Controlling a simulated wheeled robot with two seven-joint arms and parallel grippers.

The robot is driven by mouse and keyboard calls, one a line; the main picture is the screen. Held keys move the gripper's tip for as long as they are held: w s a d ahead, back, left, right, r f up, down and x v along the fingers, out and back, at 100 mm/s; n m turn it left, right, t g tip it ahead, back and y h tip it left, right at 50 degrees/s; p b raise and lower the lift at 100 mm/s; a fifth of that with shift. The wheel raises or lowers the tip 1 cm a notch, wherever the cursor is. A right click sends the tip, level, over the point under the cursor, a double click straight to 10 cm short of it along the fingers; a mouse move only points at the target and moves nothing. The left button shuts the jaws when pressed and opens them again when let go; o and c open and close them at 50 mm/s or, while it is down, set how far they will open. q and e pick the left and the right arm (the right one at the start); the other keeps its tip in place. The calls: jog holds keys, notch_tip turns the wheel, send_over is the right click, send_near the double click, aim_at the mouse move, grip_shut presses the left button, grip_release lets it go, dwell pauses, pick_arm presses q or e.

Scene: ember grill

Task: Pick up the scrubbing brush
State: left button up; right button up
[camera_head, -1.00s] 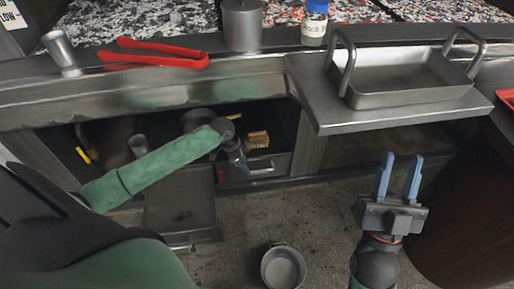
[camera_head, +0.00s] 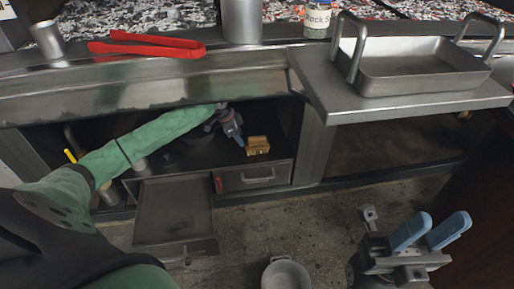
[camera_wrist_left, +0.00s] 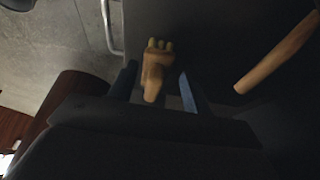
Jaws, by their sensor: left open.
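A small tan-brown wooden block-like object (camera_head: 257,145), likely the scrubbing brush, lies on the dark shelf inside the open cabinet. My left gripper (camera_head: 235,132) is open in the cabinet, just left of it in the head view. In the left wrist view, a tan wooden piece with knobby ends (camera_wrist_left: 156,72) shows between the two blue fingers of my left gripper (camera_wrist_left: 157,82). I cannot tell whether the fingers touch it. My right gripper (camera_head: 430,231) is open and empty over the floor at lower right.
A brown wooden stick (camera_wrist_left: 275,55) shows in the left wrist view. A drawer front (camera_head: 250,178) is below the shelf, with a dark pulled-out panel (camera_head: 172,212) to its left. The counter edge (camera_head: 150,88) overhangs the cabinet. A metal pot (camera_head: 286,275) stands on the floor.

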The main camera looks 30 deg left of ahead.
aim_at(257, 137)
pick_arm(q)
jog(key=shift+w+d, duration=0.9)
jog(key=shift+d, duration=0.25)
jog(key=w+d+b, duration=0.1)
jog(key=w+d, duration=0.1)
jog(key=d, duration=0.1)
jog(key=shift+w, duration=0.15)
jog(key=shift+f+b, duration=0.45)
jog(key=shift+f, duration=0.45)
jog(key=shift+w+d+f, duration=0.15)
jog(key=shift+d+f, duration=0.05)
jog(key=shift+f, duration=0.3)
grip_shut()
jog(key=shift+r, duration=0.15)
